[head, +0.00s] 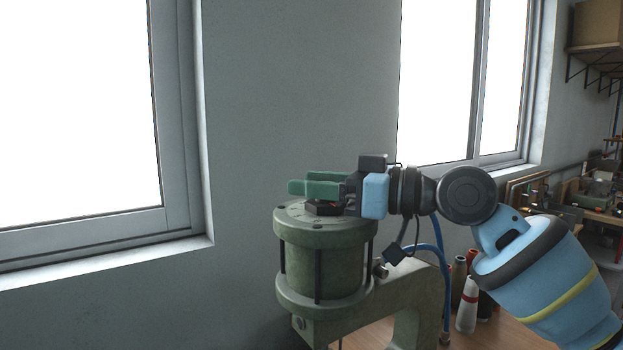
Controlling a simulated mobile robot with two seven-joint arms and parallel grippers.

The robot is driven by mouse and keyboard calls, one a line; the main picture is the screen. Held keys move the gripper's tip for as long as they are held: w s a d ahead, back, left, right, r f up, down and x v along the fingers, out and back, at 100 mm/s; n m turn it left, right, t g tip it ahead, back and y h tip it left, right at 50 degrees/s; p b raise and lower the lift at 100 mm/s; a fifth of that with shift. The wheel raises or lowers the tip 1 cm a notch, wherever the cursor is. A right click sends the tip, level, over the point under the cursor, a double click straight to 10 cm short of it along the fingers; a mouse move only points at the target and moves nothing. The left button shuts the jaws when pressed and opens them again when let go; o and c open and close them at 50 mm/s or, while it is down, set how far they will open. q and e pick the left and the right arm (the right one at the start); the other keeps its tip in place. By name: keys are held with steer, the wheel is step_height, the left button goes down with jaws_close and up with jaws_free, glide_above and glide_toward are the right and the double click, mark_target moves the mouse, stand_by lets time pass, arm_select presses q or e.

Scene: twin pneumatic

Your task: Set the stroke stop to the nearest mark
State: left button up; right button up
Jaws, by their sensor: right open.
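A green pneumatic cylinder (325,262) stands upright on a curved green press frame (415,290). A dark block or knob (322,208), which looks like the stroke stop, sits on its round top plate (292,212). Small dark spots show on the plate, but I cannot read any marks. My right gripper (308,183) comes in from the right, level, with its green fingers apart and pointing left. The fingers lie over or just above the dark knob and hide part of it; I cannot tell whether they touch it. My left gripper is not in view.
Thread cones (467,303) stand on the wooden bench (375,337) right of the press frame, below my right arm. A blue hose (440,260) runs behind the frame. A cluttered bench and a shelf (597,47) are at the far right. The space left of the cylinder is clear.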

steer(key=shift+w+a, duration=0.25)
steer(key=shift+a, duration=0.15)
steer(key=shift+c, duration=0.3)
